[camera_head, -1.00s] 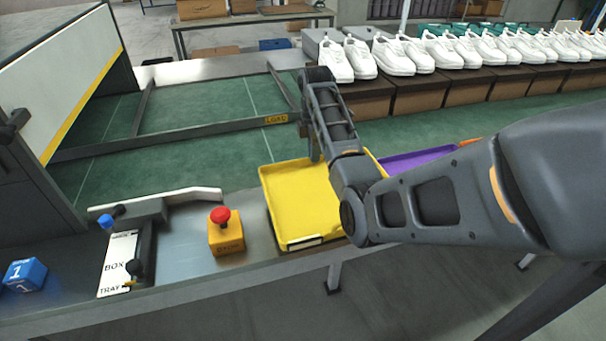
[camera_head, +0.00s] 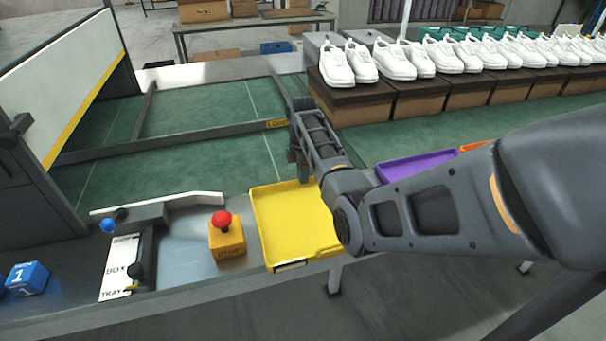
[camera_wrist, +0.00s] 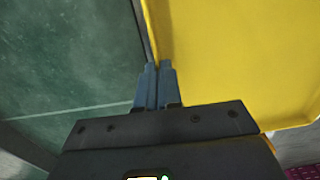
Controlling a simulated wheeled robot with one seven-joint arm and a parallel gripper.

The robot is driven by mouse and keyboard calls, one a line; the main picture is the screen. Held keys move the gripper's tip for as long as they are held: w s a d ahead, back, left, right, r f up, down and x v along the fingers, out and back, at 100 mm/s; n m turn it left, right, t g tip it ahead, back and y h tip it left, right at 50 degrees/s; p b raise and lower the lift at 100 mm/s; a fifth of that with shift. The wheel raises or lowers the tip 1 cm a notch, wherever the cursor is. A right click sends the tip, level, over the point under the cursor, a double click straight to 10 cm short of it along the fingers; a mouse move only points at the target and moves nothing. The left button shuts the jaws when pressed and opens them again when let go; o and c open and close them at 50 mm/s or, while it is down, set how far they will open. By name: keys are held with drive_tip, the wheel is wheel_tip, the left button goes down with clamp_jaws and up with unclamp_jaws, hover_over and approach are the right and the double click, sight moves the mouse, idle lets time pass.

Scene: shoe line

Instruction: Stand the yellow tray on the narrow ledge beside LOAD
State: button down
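The yellow tray (camera_head: 290,225) is right of the emergency-stop box, over the front metal strip, its near end reaching past the strip's edge. I cannot tell whether it rests or hangs just above. My gripper (camera_head: 298,172) is at its far rim, partly hidden by my arm. In the wrist view, the fingers (camera_wrist: 158,80) are close together with the rim of the yellow tray (camera_wrist: 230,60) between them. The LOAD label (camera_head: 277,124) is on the dark frame bar beyond the tray, across green belt. The narrow front metal ledge (camera_head: 185,258) runs along the belt's near side.
A yellow stop box with red button (camera_head: 222,222) stands close left of the tray. A BOX/TRAY lever plate (camera_head: 118,268) and blue numbered cube (camera_head: 27,278) are further left. A purple tray (camera_head: 415,167) lies to the right. White shoes on boxes (camera_head: 420,95) line the back.

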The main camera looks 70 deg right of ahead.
drive_tip(key=c, duration=1.3)
unclamp_jaws()
drive_tip(key=shift+r, duration=0.1)
wheel_tip(320, 180, up, 12)
drive_tip(key=shift+w+d, duration=0.1)
